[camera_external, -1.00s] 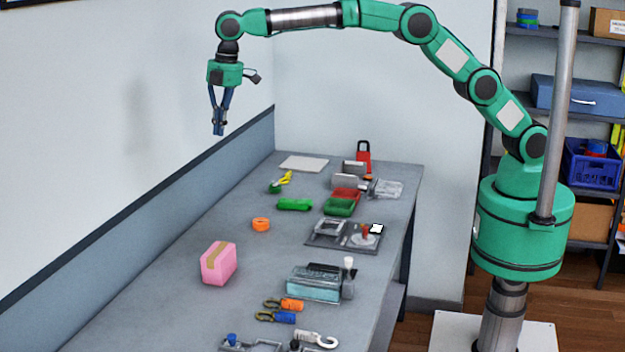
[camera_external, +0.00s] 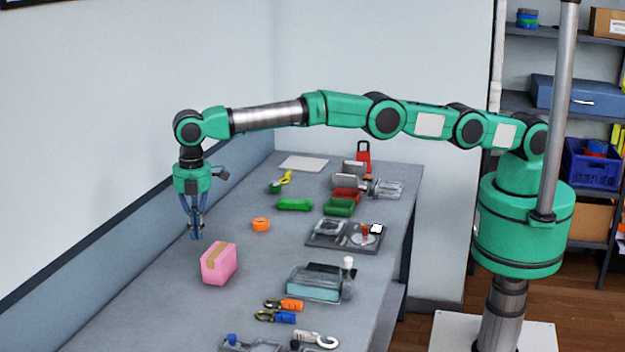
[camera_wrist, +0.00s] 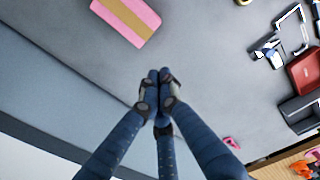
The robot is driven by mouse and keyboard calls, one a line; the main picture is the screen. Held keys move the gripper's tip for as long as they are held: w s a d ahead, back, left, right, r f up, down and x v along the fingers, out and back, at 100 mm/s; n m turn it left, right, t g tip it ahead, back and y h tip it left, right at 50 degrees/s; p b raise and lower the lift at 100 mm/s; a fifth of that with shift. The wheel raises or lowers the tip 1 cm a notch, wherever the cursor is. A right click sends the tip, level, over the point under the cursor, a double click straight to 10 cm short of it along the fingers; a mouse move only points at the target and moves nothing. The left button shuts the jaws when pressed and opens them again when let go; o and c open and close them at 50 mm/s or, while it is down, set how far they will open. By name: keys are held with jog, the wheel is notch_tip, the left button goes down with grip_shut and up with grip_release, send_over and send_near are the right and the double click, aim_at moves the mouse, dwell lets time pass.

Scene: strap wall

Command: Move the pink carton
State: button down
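The pink carton (camera_external: 212,266), a box with a tan strip across its top, sits on the grey workbench. It also shows at the top of the wrist view (camera_wrist: 112,22), partly cut off by the frame. My gripper (camera_external: 196,236) hangs pointing down, above the bench and just up and left of the carton in the external view. In the wrist view, its blue fingers (camera_wrist: 158,88) have their tips together with nothing visible between them. The fingers appear apart from the carton.
Green and red items lie farther back. The wall borders the bench's left side. Bench around the carton is clear.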

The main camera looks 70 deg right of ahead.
jog(key=shift+n, duration=0.4)
jog(key=a+f, duration=0.1)
jog(key=s+f, duration=0.1)
jog(key=f, duration=0.1)
jog(key=a+f, duration=0.1)
jog(key=f, duration=0.1)
jog(key=shift+s+a, duration=0.3)
jog(key=shift+s, duration=0.05)
notch_tip(320, 180, down, 10)
jog(key=shift+r+b, duration=0.15)
jog(key=shift+b, duration=0.5)
jog(key=shift+d, duration=2)
jog(key=d, duration=2)
jog(key=shift+d, duration=0.25)
